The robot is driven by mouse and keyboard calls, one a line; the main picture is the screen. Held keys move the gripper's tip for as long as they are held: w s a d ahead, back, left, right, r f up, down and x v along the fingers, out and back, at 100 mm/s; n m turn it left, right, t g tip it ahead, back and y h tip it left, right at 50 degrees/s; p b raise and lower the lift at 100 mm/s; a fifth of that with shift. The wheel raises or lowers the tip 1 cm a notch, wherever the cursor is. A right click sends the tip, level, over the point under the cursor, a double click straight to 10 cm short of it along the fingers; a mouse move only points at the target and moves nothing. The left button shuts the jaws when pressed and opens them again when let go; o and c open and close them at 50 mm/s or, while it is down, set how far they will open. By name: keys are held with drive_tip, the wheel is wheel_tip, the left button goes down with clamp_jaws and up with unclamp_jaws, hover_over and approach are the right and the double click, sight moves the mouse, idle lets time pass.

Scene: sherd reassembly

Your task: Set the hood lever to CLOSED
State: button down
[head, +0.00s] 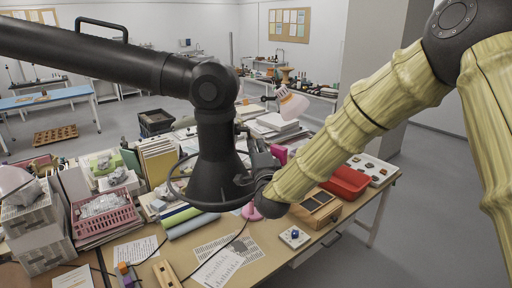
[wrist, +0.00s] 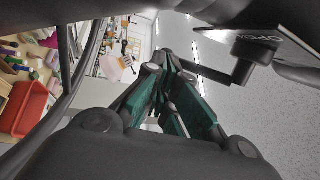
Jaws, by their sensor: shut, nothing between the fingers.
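The black hood (head: 215,165) hangs from a thick black duct arm over the desk in the head view. In the wrist view a black lever (wrist: 207,74) sticks out leftward from a short dark post under a pale plate (wrist: 290,38). Lettering on the plate appears upside down and looks like OPEN. My gripper (wrist: 168,58), with green and dark fingers, is shut and empty. Its fingertips are close to the lever's free end; I cannot tell whether they touch. In the head view my gripper (head: 260,155) is beside the hood's right side, partly hidden, and the lever is not clear there.
The desk below is crowded with a pink basket (head: 104,215), books, papers, a red bin (head: 345,183) and a wooden box (head: 316,208). A pinkish lamp (head: 291,104) stands behind the hood. Grey floor at the right is free.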

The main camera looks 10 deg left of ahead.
drive_tip(key=shift+w+b, duration=0.4)
drive_tip(key=shift+b, duration=1.4)
drive_tip(key=shift+t+y, duration=0.3)
drive_tip(key=shift+t, duration=0.3)
drive_tip(key=shift+w+a+r+b, duration=0.15)
drive_tip(key=shift+w+r+b, duration=0.7)
drive_tip(key=shift+b, duration=1.75)
drive_tip(key=shift+w+a+r+b, duration=0.15)
drive_tip(key=shift+w+r+b, duration=0.7)
drive_tip(key=shift+b, duration=1.7)
drive_tip(key=shift+s+r, duration=0.1)
drive_tip(key=shift+r, duration=0.05)
